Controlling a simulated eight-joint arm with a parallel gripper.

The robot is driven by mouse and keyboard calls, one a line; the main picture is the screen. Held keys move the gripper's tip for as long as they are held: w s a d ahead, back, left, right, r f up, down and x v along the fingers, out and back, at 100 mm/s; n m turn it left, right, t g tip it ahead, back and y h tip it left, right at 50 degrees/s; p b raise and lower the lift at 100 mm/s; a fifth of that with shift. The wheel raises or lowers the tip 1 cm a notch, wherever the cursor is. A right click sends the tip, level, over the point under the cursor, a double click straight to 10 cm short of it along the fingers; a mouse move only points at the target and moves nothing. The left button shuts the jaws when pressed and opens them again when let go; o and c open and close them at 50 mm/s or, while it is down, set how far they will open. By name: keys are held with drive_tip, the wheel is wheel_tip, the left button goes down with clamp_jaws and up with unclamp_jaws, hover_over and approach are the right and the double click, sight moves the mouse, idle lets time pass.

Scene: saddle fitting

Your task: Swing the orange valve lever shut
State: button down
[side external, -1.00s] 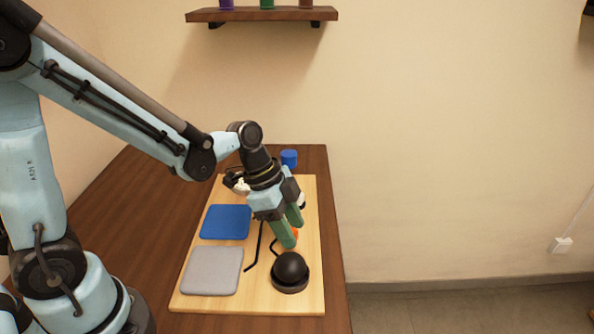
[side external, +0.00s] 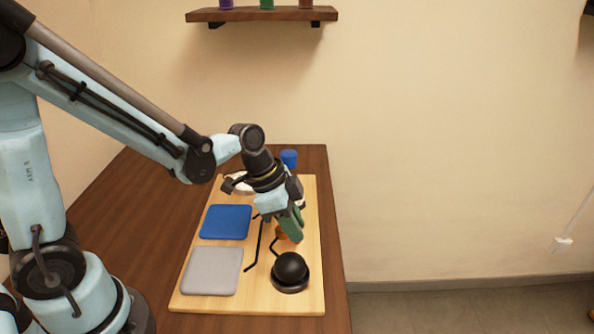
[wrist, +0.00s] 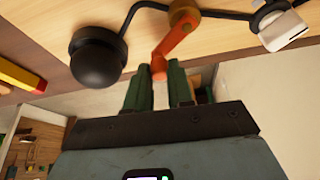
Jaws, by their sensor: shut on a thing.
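The orange valve lever (wrist: 176,42) runs in the wrist view from a brownish-orange hub (wrist: 183,13) on a black pipe (wrist: 222,14) down to my fingers. In the side view a little orange of the lever (side external: 281,233) shows beside my fingers; the rest is hidden. My gripper (wrist: 162,70) has two green fingers, one on each side of the lever's free end, and is shut on it. In the side view my gripper (side external: 291,226) reaches down over the board, and its fingers overlap.
A black dome (side external: 290,268) on a round base stands close in front of the fingers. A blue pad (side external: 226,222) and a grey pad (side external: 212,271) lie left on the wooden board (side external: 315,285). A blue cylinder (side external: 289,158) stands behind. A white piece (wrist: 283,30) joins the pipe.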

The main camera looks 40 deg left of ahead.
drive_tip(key=n, duration=0.1)
drive_tip(key=w+n+t+y, duration=0.1)
drive_tip(key=n, duration=0.1)
drive_tip(key=w+n, duration=0.1)
drive_tip(key=n, duration=0.1)
drive_tip(key=shift+y, duration=0.4)
drive_tip(key=shift+w+a+n+t+y, duration=0.15)
drive_tip(key=shift+w+n+y, duration=0.1)
drive_tip(key=shift+n, duration=0.55)
drive_tip(key=shift+w+a+n+t+y, duration=0.1)
drive_tip(key=shift+w+a+n+y, duration=0.15)
drive_tip(key=shift+n, duration=0.55)
drive_tip(key=shift+w+a+n+t+y, duration=0.1)
drive_tip(key=shift+w+n+t+y, duration=0.15)
drive_tip(key=shift+n, duration=0.55)
drive_tip(key=c, duration=1)
unclamp_jaws()
drive_tip(key=shift+v, duration=6.05)
